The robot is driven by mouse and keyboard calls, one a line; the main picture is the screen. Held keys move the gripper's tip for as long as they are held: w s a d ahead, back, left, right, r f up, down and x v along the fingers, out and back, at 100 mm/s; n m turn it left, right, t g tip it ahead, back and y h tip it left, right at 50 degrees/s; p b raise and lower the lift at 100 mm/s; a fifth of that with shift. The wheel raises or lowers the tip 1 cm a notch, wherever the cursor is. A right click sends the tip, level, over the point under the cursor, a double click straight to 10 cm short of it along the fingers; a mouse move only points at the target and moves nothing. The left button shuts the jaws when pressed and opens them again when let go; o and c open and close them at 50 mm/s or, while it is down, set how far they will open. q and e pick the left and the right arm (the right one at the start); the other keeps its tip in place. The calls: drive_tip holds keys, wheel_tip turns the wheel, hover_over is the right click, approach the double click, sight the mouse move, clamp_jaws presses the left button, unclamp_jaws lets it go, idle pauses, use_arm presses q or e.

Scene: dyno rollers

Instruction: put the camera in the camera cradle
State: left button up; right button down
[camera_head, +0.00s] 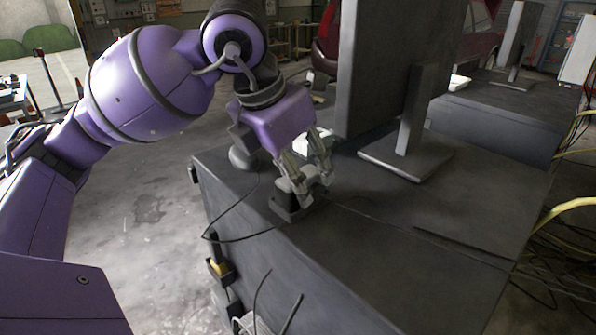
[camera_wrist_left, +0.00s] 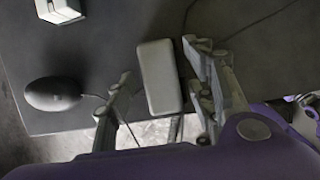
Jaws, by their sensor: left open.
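My left gripper (camera_head: 306,176) is open, pointing down over the near edge of the dark workbench (camera_head: 400,262). A pale grey rounded block (camera_wrist_left: 160,77), seemingly the camera, lies between its spread fingers in the left wrist view. In the head view the fingers partly hide this block. A small dark base (camera_head: 287,208), possibly the camera cradle, stands just below the fingers at the bench edge. The pale block appears to be on or just above this base; I cannot tell if it is seated. My right gripper is not in view.
A dark mouse (camera_wrist_left: 52,93) lies left of the gripper, with a cable nearby. A white object (camera_head: 316,141) lies behind the gripper. A large monitor (camera_head: 385,70) on a stand rises close behind. The bench's right front is clear.

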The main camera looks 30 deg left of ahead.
use_arm(q)
drive_tip(key=v, duration=1.2)
drive_tip(key=shift+r, duration=0.15)
idle(0.9)
